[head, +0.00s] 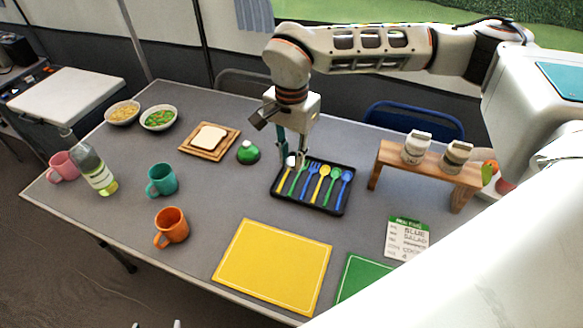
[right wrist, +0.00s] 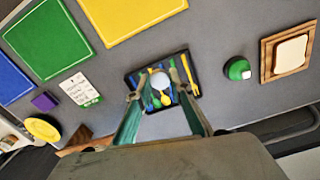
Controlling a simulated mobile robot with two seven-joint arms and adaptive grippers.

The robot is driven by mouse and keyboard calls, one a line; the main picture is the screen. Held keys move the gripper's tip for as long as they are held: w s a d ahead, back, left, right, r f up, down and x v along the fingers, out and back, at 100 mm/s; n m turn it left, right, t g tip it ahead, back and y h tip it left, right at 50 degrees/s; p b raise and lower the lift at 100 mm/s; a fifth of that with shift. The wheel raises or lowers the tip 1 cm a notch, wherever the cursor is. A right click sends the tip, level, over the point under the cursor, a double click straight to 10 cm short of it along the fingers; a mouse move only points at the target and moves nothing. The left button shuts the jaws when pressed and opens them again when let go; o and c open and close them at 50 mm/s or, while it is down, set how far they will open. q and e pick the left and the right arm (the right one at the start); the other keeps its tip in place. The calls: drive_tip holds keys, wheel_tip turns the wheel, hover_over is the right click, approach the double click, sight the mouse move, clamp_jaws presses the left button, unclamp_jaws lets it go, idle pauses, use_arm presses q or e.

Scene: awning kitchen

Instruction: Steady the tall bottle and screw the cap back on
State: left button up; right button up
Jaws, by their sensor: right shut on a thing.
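The tall bottle (head: 93,168), clear glass with a pale label and yellow-green liquid, stands at the left of the table in the head view. Its neck top shows no cap. My right gripper (head: 291,158) is far to its right, above the cutlery tray. It is shut on a small white round thing, which looks like the cap (right wrist: 160,80), between the fingertips in the right wrist view. Two grey tips of my left gripper (head: 157,325) show at the bottom edge of the head view, apart with nothing seen between them. The bottle is outside the right wrist view.
The black cutlery tray (head: 318,204) lies under my right gripper. A teal mug (head: 162,180), pink mug (head: 64,167) and orange mug (head: 172,225) stand near the bottle. A green domed thing (head: 248,152) and bread board (head: 209,140) lie between. A wooden rack (head: 425,170) stands right.

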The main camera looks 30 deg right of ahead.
drive_tip(key=shift+r, duration=0.25)
idle(0.3)
drive_tip(key=n, duration=0.3)
drive_tip(key=s+n, duration=0.1)
drive_tip(key=shift+r+n, duration=0.3)
drive_tip(key=shift+r, duration=0.05)
drive_tip(key=n, duration=0.2)
drive_tip(key=s+n, duration=0.1)
drive_tip(key=n, duration=0.2)
drive_tip(key=r+n, duration=0.1)
drive_tip(key=n, duration=0.1)
drive_tip(key=shift+s+d, duration=0.15)
drive_tip(key=shift+s, duration=0.25)
